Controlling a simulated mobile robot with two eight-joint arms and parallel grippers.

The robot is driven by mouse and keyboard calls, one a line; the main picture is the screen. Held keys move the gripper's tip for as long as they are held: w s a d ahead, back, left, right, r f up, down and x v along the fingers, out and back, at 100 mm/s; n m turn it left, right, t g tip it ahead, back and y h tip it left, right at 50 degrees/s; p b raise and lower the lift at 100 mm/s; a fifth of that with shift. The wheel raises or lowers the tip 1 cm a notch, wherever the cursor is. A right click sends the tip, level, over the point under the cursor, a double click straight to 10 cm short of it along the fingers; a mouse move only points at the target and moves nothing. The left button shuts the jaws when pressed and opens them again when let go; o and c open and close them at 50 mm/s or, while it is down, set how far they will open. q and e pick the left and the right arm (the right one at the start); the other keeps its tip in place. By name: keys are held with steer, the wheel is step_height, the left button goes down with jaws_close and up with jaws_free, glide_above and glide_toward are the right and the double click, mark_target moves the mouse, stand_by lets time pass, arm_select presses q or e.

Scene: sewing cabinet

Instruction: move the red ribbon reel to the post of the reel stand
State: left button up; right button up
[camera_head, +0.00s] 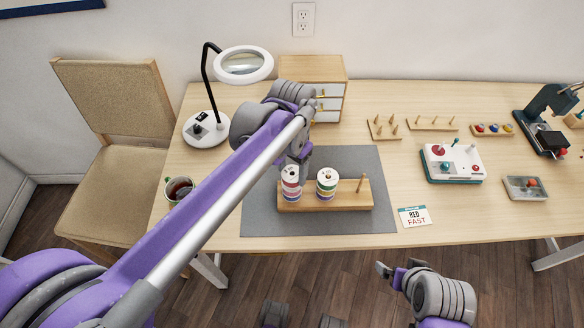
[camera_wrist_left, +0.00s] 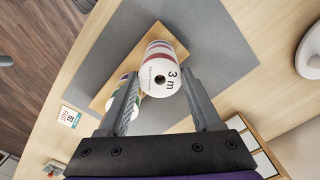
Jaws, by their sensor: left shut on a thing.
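The reel stand (camera_head: 345,199) is a wooden base on the grey mat. Its left post carries a stack of white-flanged reels, with the red ribbon reel (camera_head: 290,182) near the top. A second stack with green and other bands (camera_head: 326,184) stands in the middle. The right post (camera_head: 360,184) is bare. My left gripper (camera_head: 297,164) comes down over the left stack. In the left wrist view its fingers (camera_wrist_left: 160,85) are shut on the top reel, whose white face reads "3 m" (camera_wrist_left: 158,78). My right gripper (camera_head: 390,271) hangs in front of the table; its jaw gap is unclear.
A "RED FAST" card (camera_head: 414,216) lies right of the grey mat (camera_head: 265,212). A magnifier lamp (camera_head: 243,65) and small drawer cabinet (camera_head: 325,70) stand behind. A mug (camera_head: 179,189) is at the left edge. Peg racks (camera_head: 432,124) and a teal-edged box (camera_head: 452,163) are farther right.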

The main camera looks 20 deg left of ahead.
arm_select(q)
steer(key=shift+f, duration=0.2)
steer(key=o, duration=1.4)
step_height(320, 180, up, 11)
steer(key=p, duration=0.1)
steer(key=shift+f, duration=0.1)
steer(key=s+a+f+n+t+p, duration=0.2)
steer(key=s+a+f+p, duration=0.1)
steer(key=s, duration=0.4)
steer(key=s+a+f+n+t+p, duration=0.3)
steer(key=s+f, duration=0.2)
steer(key=s, duration=0.2)
steer(key=shift+a+f, duration=0.2)
steer(key=shift+a, duration=0.1)
